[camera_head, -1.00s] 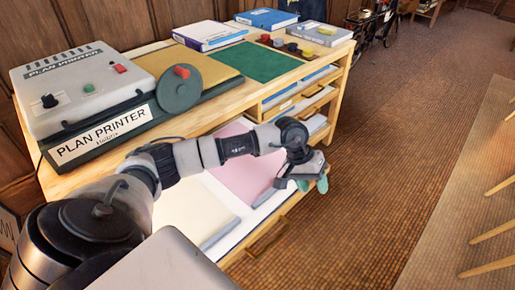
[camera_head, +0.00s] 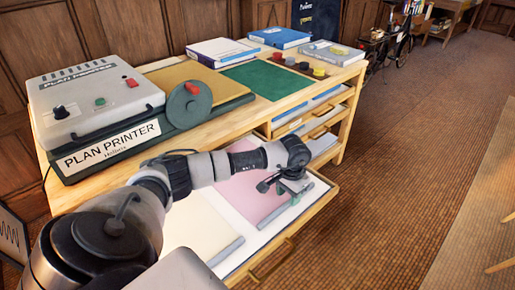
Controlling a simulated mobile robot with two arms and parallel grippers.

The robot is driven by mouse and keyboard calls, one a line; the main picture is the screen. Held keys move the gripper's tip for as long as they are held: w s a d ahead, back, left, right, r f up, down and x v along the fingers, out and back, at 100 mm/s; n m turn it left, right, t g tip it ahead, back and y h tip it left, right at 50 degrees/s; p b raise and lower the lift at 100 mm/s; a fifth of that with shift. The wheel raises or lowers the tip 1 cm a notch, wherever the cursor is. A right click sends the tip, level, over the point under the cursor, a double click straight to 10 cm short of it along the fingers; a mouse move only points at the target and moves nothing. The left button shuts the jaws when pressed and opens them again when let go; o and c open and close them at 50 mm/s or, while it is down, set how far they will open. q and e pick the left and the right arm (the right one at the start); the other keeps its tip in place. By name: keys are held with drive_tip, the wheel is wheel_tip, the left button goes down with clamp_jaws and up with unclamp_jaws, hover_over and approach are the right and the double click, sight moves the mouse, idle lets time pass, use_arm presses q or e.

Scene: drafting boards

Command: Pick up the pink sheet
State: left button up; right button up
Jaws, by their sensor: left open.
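The pink sheet (camera_head: 245,200) lies in the open, white-lined drawer (camera_head: 262,238) below the bench top, beside a cream sheet (camera_head: 198,228). A grey bar lies along the front edge of each sheet. My left arm reaches in from the left across the drawer. My left gripper (camera_head: 290,193) is over the front right part of the pink sheet, close to its grey bar (camera_head: 287,212). It is open and holds nothing that I can see. The arm hides part of the pink sheet's back area. I cannot tell if the fingers touch the sheet. My right gripper is not in view.
A plan printer (camera_head: 95,105) stands on the bench's left. A green mat (camera_head: 265,80), books (camera_head: 222,52) and small round pieces (camera_head: 303,65) are on top. Shelves with paper stacks (camera_head: 325,143) are at the right end. The brown floor (camera_head: 400,180) to the right is clear.

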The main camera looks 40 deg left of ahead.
sight(288, 202)
use_arm(q)
wheel_tip(288, 202, down, 3)
drive_tip(key=shift+d+f, duration=0.1)
clamp_jaws()
drive_tip(key=shift+r, duration=0.25)
